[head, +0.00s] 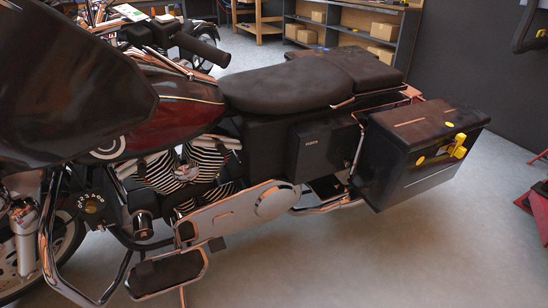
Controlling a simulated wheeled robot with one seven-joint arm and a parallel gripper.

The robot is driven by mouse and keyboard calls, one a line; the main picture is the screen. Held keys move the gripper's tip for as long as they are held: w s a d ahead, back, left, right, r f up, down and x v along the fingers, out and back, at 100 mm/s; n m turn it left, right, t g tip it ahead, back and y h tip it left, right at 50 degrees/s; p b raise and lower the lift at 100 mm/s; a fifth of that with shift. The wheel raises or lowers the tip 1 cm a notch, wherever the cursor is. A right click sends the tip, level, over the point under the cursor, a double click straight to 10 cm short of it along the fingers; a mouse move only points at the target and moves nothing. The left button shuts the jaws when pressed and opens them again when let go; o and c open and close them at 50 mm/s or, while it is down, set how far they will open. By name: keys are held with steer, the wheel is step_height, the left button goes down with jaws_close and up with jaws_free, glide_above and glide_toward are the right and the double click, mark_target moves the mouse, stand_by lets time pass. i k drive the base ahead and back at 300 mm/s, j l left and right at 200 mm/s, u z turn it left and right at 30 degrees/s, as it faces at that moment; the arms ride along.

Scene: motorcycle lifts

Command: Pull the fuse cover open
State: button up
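The fuse cover (322,150) is a dark, box-like side panel below the motorcycle's seat, with small pale lettering near its upper middle. It looks shut and lies flush against the bike's dark side body. Its edges are hard to make out against the black parts around it. My gripper is not in this view, and nothing touches the cover.
A black pannier (410,150) with yellow latches juts out right of the cover. The seat (285,88) is above, and the chrome primary case (240,208) and footboard (168,273) stick out below. A large dark form fills the upper left.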

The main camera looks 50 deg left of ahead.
mark_target(327, 145)
steer(key=k+u, duration=0.1)
steer(key=u, duration=1.3)
steer(key=i+j+z, duration=0.2)
steer(key=i, duration=0.65)
steer(key=l, duration=0.1)
